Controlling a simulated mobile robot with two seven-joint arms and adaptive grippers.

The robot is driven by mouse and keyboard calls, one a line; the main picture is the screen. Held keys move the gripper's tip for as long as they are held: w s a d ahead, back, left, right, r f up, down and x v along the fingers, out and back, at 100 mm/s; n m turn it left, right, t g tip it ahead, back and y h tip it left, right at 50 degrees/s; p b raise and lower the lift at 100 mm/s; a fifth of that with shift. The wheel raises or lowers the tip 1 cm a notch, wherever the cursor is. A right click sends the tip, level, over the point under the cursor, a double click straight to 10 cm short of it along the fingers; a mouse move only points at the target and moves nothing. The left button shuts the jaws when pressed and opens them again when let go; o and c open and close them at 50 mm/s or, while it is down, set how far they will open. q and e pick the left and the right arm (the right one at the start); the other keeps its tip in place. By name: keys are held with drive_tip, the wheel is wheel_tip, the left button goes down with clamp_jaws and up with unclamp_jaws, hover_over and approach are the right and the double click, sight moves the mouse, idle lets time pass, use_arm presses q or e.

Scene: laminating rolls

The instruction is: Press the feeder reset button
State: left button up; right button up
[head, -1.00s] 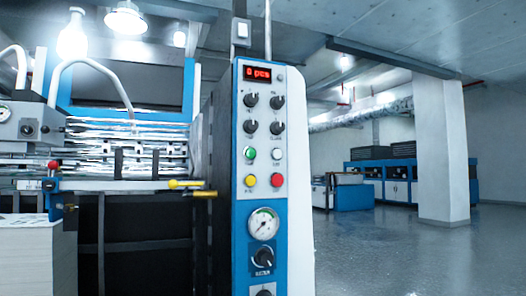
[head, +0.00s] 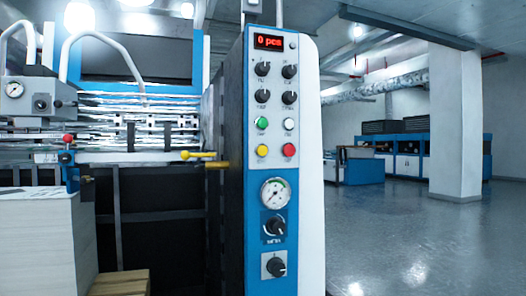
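The control panel (head: 307,200) stands upright in the middle of the head view, blue and white. Its red display (head: 269,42) reads "0 pcs", with a small round button (head: 292,45) beside it. Below several black knobs are a green button (head: 261,123), a white button (head: 289,124), a yellow button (head: 262,150) and a red button (head: 288,150). Their labels are too small to read, so I cannot tell which is the feeder reset button. Neither of my grippers is in view.
A round gauge (head: 275,193) and two large knobs sit low on the panel. Left is the machine with a yellow-knobbed lever (head: 197,155), a paper stack (head: 40,240) and a wooden pallet (head: 120,284). Open floor (head: 410,240) lies right, with a pillar (head: 455,120) beyond.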

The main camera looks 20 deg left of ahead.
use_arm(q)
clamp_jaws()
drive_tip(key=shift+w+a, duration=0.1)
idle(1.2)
